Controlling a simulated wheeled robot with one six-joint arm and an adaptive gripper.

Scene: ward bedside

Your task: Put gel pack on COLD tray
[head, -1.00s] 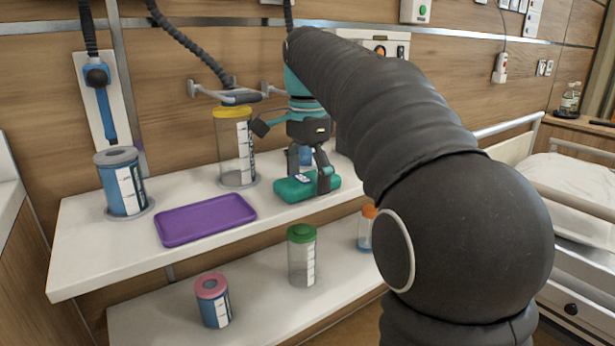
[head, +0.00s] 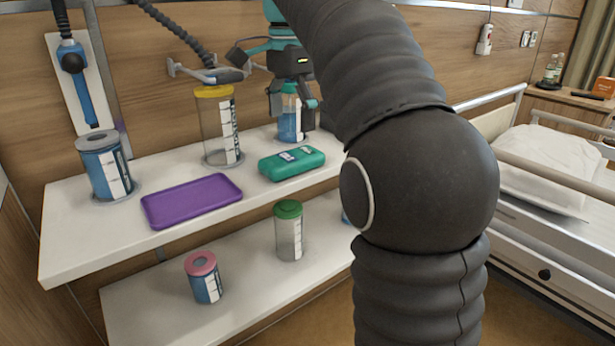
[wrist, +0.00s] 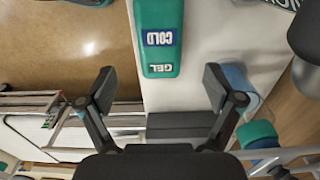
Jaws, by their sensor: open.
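A teal gel pack (head: 291,164) lies flat on the upper shelf, right of a purple tray (head: 190,200). In the wrist view the gel pack (wrist: 158,22) shows the words COLD and GEL, upside down. No word is readable on the purple tray, and nothing lies on it. My gripper (head: 292,104) is above and behind the pack in the head view, in front of a blue-labelled canister. In the wrist view my gripper (wrist: 160,84) is open and empty, its fingertips spread apart, with the pack beyond them and not between them.
A yellow-lidded jar (head: 219,130) and a grey-lidded blue canister (head: 105,166) stand on the upper shelf (head: 80,254). A green-lidded jar (head: 289,231) and pink-lidded canister (head: 203,277) stand below. A bed (head: 550,165) is at right.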

